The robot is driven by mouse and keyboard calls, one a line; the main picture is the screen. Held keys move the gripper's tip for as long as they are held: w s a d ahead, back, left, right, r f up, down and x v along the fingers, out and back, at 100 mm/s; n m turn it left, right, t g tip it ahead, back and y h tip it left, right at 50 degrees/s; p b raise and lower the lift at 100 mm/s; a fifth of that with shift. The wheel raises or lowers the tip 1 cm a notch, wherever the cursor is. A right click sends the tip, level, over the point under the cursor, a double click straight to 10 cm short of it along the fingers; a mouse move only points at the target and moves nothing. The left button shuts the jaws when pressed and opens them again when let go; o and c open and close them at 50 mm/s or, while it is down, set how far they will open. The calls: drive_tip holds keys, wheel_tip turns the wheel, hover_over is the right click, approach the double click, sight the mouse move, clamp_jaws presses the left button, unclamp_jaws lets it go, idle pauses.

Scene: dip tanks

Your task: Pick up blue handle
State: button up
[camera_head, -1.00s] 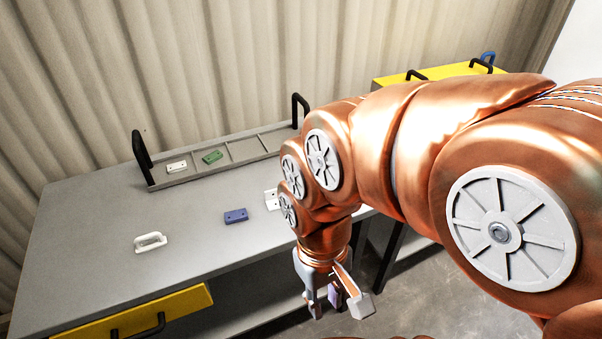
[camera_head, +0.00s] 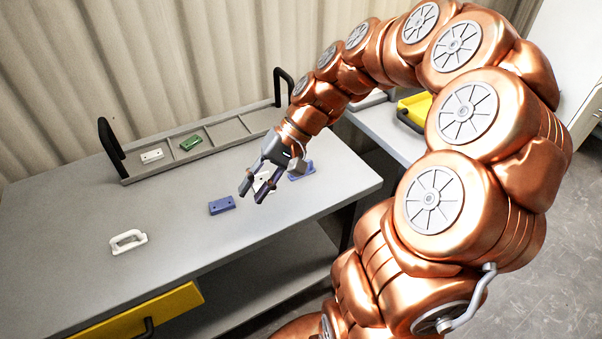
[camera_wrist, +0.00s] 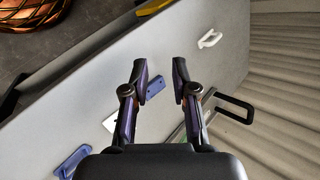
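The blue handle (camera_head: 304,171) lies on the grey table near its right end, just right of my wrist and partly hidden by it. In the wrist view the blue handle (camera_wrist: 70,163) is at the lower left, outside the fingers. My gripper (camera_head: 255,190) is open and empty over the table, left of the handle and pointing away from it. In the wrist view my fingers (camera_wrist: 160,72) are apart, with a small blue block (camera_wrist: 155,86) visible beyond the gap. That blue block (camera_head: 222,205) lies flat on the table, apart from the fingers.
A white block (camera_head: 265,182) lies partly behind my fingers. A white handle (camera_head: 128,241) lies at left. A grey tray (camera_head: 230,132) with black handles stands at the back, holding a white block (camera_head: 152,156) and a green block (camera_head: 191,143).

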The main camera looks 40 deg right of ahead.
drive_tip(key=w+d+f+m+t+y+b, duration=0.1)
drive_tip(key=w+d+f+m+t+y, duration=0.1)
drive_tip(key=w+d, duration=0.3)
drive_tip(key=m+t+b, duration=0.2)
drive_tip(key=m+t, duration=0.5)
approach(310, 169)
drive_tip(key=shift+h, duration=0.4)
drive_tip(key=a+r, duration=0.1)
drive_tip(key=w+a+r, duration=0.1)
drive_tip(key=a+r, duration=0.1)
drive_tip(key=a, duration=0.1)
drive_tip(key=shift+w+a+r, duration=0.1)
drive_tip(key=shift+w+r, duration=0.1)
drive_tip(key=shift+w, duration=0.1)
drive_tip(key=shift+w+f, duration=0.1)
drive_tip(key=shift+s+p+x, duration=0.25)
drive_tip(key=shift+p+x, duration=0.5)
drive_tip(key=shift+x, duration=2.9)
drive_tip(key=shift+a+f, duration=0.1)
drive_tip(key=shift+a, duration=0.05)
drive_tip(key=shift+c, duration=0.4)
clamp_jaws()
